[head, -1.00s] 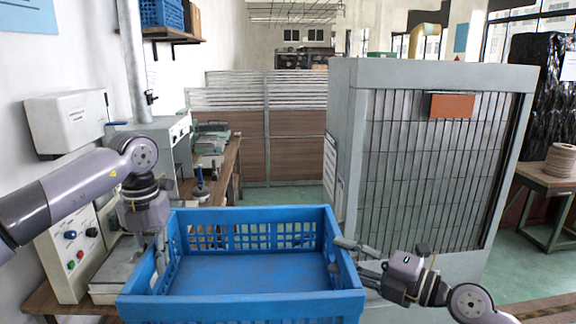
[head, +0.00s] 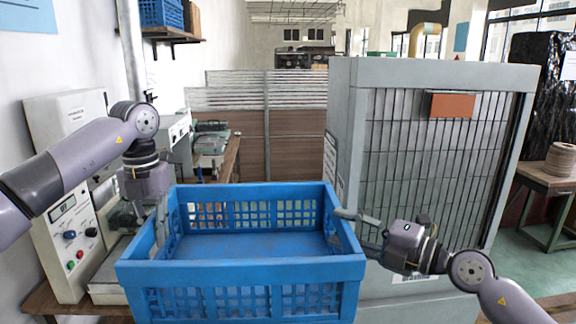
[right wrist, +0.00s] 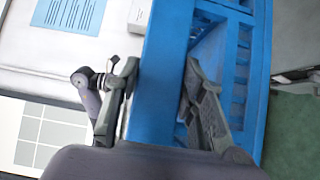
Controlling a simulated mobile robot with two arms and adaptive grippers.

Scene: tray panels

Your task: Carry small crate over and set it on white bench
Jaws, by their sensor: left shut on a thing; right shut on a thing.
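The small crate (head: 240,272) is blue plastic with slotted walls, and it looks empty and roughly level. It is held up between my two grippers in the head view. My left gripper (head: 163,222) is shut on its left wall. My right gripper (head: 350,228) is shut on its right wall. In the right wrist view one finger of the right gripper (right wrist: 160,95) lies outside the blue wall (right wrist: 158,70) and the other lies inside. I cannot make out a white bench for certain in the head view; the crate hides what is below it.
A grey cabinet with a barred front (head: 440,160) stands close on the right, behind my right gripper. A control box with knobs (head: 68,240) sits on a wooden bench at the left. A panelled partition (head: 265,140) stands behind. Green floor shows at the right.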

